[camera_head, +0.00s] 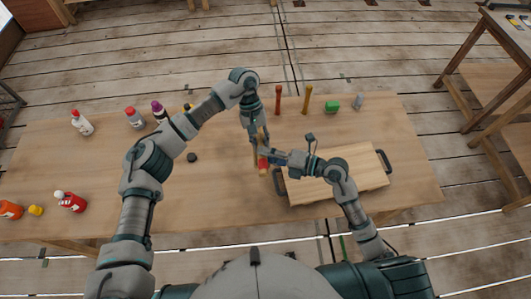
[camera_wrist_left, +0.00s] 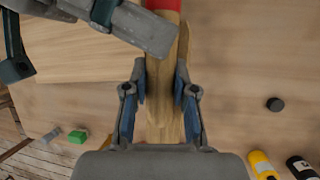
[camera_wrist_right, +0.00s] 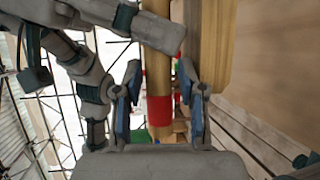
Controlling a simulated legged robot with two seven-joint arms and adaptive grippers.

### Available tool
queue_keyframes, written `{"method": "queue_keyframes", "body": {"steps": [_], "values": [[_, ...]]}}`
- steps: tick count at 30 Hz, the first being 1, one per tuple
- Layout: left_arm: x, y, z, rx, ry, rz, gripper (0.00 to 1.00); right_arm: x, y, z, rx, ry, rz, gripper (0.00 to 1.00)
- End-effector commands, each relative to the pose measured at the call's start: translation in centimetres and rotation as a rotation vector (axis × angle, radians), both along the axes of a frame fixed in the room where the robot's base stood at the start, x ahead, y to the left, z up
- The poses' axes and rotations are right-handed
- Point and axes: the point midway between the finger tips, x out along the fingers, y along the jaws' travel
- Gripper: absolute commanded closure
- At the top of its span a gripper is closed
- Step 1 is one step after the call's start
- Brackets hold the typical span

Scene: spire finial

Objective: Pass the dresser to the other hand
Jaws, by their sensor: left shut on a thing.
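The dresser (camera_head: 254,158) is a wooden tool with a red band, held over the middle of the table. My left gripper (camera_head: 258,138) is shut on its wooden part, which shows between the fingers in the left wrist view (camera_wrist_left: 162,105). My right gripper (camera_head: 267,157) is at the dresser near the red band. In the right wrist view the wooden handle with its red band (camera_wrist_right: 160,110) stands between the right fingers, which are apart with gaps beside it. Contact of the right fingers is not clear.
A wooden board (camera_head: 330,185) with dark handles lies right of the grippers. Two upright sticks (camera_head: 293,100), a green block (camera_head: 332,105) and a small grey item (camera_head: 358,102) stand at the back. Several bottles (camera_head: 135,118) stand at the left. A dark puck (camera_head: 192,157) lies left of centre.

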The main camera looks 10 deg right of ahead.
Motion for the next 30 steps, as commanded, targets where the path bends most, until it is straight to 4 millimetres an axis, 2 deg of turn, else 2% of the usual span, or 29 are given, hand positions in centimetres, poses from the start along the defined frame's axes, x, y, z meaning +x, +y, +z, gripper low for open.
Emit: {"method": "queue_keyframes", "body": {"steps": [11, 12, 16, 17, 19, 20, 22, 23, 30], "values": [[-0.02, -0.15, 0.09, 0.000, 0.000, -0.001, 1.00, 0.36, 0.68, -0.17, -0.001, 0.000, 0.000, 0.60], [-0.02, -0.15, 0.09, 0.000, 0.000, -0.001, 1.00, 0.36, 0.67, -0.17, -0.001, 0.000, 0.000, 0.63], [-0.01, -0.14, 0.08, -0.001, 0.000, -0.001, 1.00, 0.36, 0.66, -0.18, -0.001, 0.000, 0.000, 0.96], [0.00, -0.14, 0.09, -0.001, 0.000, -0.001, 1.00, 0.36, 0.66, -0.19, -0.001, 0.000, 0.000, 1.00], [-0.01, -0.10, 0.10, -0.001, 0.000, -0.001, 1.00, 0.37, 0.67, -0.20, -0.002, 0.001, 0.000, 1.00], [0.00, -0.09, 0.10, -0.001, 0.000, -0.001, 0.66, 0.38, 0.68, -0.14, 0.000, -0.001, 0.000, 1.00], [0.00, -0.07, 0.10, -0.001, 0.000, -0.001, 0.49, 0.38, 0.69, -0.13, 0.000, -0.001, 0.000, 1.00], [0.00, -0.06, 0.09, -0.001, 0.000, -0.001, 0.44, 0.38, 0.70, -0.12, 0.000, -0.001, 0.000, 1.00], [0.00, -0.05, 0.04, 0.000, 0.000, -0.001, 0.44, 0.37, 0.69, -0.08, 0.000, -0.002, -0.001, 1.00]]}}
